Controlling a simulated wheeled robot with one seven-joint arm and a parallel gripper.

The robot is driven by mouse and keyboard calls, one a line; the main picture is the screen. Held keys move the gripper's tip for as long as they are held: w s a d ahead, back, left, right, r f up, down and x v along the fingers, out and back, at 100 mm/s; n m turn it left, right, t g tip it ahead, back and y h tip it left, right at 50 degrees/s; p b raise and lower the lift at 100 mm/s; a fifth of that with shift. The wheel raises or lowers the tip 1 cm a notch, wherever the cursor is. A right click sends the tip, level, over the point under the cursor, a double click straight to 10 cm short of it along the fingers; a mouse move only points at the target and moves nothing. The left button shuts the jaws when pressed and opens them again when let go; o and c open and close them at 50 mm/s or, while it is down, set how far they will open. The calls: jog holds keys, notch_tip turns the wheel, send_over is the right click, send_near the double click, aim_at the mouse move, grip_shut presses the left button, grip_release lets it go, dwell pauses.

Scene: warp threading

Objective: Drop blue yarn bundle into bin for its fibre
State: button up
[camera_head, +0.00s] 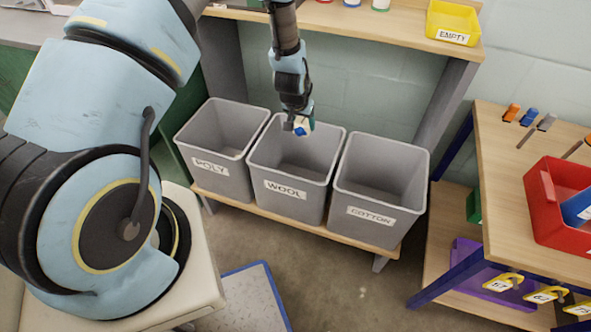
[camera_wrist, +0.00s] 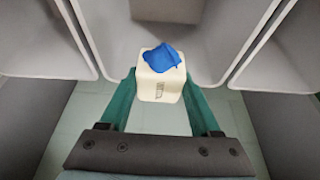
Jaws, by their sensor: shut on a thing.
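A blue yarn bundle (camera_wrist: 162,57) shows as a blue patch on top of a cream block with small dark marks on its side. It also shows in the head view (camera_head: 301,130). My gripper (camera_wrist: 160,88) has its two green fingers shut on the sides of the cream block. All three bins are grey and open at the top.
The bins stand on a low wooden shelf (camera_head: 340,236) under a wooden bench (camera_head: 405,37). A yellow tray marked EMPTY (camera_head: 453,22) sits on the bench above. A table at right holds a red bin (camera_head: 545,205). Floor in front is mostly clear.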

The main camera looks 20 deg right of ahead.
jog(key=shift+d+f+b, duration=0.1)
jog(key=shift+f+b, duration=1.75)
jog(key=shift+f, duration=1.2)
jog(key=o, duration=1.4)
jog(key=shift+r, duration=0.1)
jog(key=v, duration=1)
jog(key=shift+s+r+b, duration=0.15)
jog(key=shift+r+b, duration=0.2)
jog(key=shift+b, duration=0.05)
